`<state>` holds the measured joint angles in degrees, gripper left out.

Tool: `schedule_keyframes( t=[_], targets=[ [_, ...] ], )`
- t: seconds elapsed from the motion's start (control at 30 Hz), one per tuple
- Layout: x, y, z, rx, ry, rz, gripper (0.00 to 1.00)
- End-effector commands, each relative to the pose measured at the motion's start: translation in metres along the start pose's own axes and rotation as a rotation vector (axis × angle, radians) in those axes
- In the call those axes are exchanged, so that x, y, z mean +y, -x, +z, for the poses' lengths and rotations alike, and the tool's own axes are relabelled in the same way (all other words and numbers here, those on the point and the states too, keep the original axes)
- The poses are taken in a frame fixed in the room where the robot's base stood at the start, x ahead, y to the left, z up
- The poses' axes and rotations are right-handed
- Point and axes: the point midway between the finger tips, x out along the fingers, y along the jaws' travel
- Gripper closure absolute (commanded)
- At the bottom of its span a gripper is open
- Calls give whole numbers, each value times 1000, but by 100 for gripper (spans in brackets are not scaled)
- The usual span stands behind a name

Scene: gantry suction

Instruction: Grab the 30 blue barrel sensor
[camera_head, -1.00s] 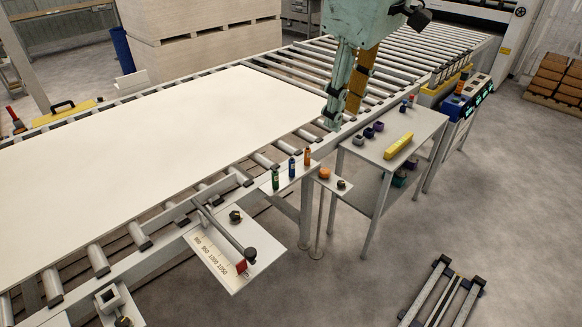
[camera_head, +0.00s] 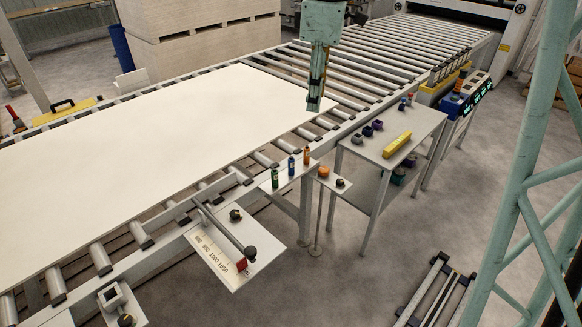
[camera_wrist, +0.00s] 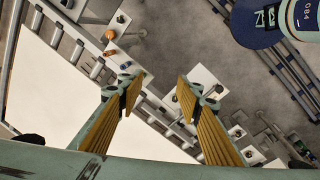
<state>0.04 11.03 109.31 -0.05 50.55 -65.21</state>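The blue barrel sensor (camera_head: 291,166) stands upright on a small pale shelf (camera_head: 281,181) at the conveyor's near edge, between a green one (camera_head: 274,179) and an orange one (camera_head: 306,155). In the wrist view a small blue shape that looks like this sensor (camera_wrist: 126,65) shows beside the left finger; the orange one (camera_wrist: 109,53) is farther left. My gripper (camera_head: 314,106) hangs over the rollers by the white board, up and to the right of the sensor in the head view. In the wrist view its ribbed yellow fingers (camera_wrist: 157,90) are wide apart with nothing held.
A white board (camera_head: 150,130) covers much of the roller conveyor (camera_head: 370,65). A side table (camera_head: 370,150) holds dark purple parts and a yellow block (camera_head: 397,145). An orange knob (camera_head: 323,172) stands right of the sensors. A ruler plate (camera_head: 225,260) juts out in front.

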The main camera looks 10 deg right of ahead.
Motion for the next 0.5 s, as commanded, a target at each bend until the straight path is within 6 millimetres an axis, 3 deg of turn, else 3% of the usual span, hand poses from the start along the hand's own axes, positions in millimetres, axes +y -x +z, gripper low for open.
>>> schedule_keyframes(
  t=[0.5],
  targets=[
    [67, -63, -31, -13, 242, -40, 68]
  ],
)
